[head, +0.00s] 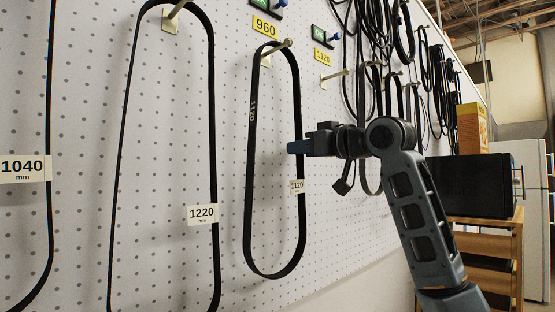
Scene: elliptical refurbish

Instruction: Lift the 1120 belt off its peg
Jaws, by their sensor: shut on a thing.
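The 1120 belt (248,160) is a long black loop hanging from its peg (282,45), with 1120 printed on its left strand and a white 1120 mm tag (297,186) on its right strand. Its top still rests over the peg. My gripper (297,147) reaches in from the right and is shut on the belt's right strand, a little above the tag.
A yellow 960 label (265,27) is above this peg. A yellow 1120 label (323,56) is above an empty peg (335,76) to the right. The 1220 belt (120,150) hangs to the left. Several black belts (404,35) hang to the right.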

